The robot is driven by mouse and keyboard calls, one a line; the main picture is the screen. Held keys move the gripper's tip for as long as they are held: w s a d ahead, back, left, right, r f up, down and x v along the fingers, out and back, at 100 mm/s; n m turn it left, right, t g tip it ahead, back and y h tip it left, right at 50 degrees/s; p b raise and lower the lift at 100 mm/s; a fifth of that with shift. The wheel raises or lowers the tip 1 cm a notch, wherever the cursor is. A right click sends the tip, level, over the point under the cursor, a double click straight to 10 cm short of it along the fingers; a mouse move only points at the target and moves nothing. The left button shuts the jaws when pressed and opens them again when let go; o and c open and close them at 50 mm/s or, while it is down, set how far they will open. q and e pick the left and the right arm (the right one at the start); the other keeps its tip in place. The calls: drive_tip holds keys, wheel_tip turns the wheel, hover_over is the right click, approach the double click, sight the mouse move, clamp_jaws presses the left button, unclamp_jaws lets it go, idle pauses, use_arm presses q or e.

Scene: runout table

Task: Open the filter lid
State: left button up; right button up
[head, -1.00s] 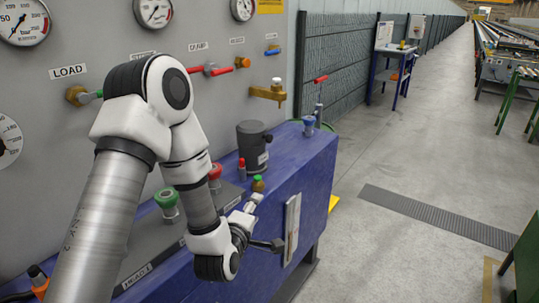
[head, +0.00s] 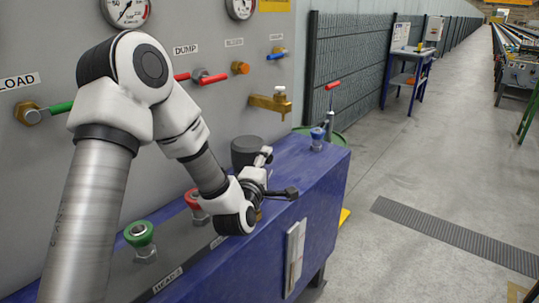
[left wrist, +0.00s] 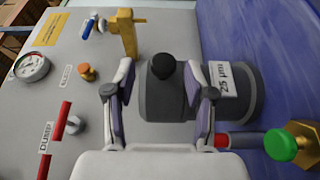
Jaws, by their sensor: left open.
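The filter is a dark grey canister (head: 246,150) standing on the blue bench, partly hidden behind my left gripper in the head view. In the left wrist view it lies sideways in the picture, with a "25 µm" label (left wrist: 218,80) on its body. Its lid (left wrist: 158,102) is at the canister's left end there, with a black round knob (left wrist: 164,70). My left gripper (head: 280,174) is beside the filter. In the left wrist view its open fingers (left wrist: 160,78) stand apart on either side of the knob, with nothing held. My right gripper is not in view.
The blue bench (head: 255,262) carries green (head: 139,234) and red (head: 194,201) buttons, and a blue-capped fitting (head: 317,138). A brass tap (head: 268,103) juts from the grey panel above the filter. A green-capped brass fitting (left wrist: 290,143) is close to the filter. The floor to the right is open.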

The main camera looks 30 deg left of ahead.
sight(267, 161)
use_arm(q)
drive_tip(key=x, duration=0.3)
drive_tip(key=shift+w+a+f, duration=0.1)
drive_tip(key=shift+w+f, duration=0.1)
drive_tip(key=shift+f, duration=0.05)
drive_tip(key=shift+s+r, duration=0.15)
drive_tip(key=shift+s, duration=0.05)
clamp_jaws()
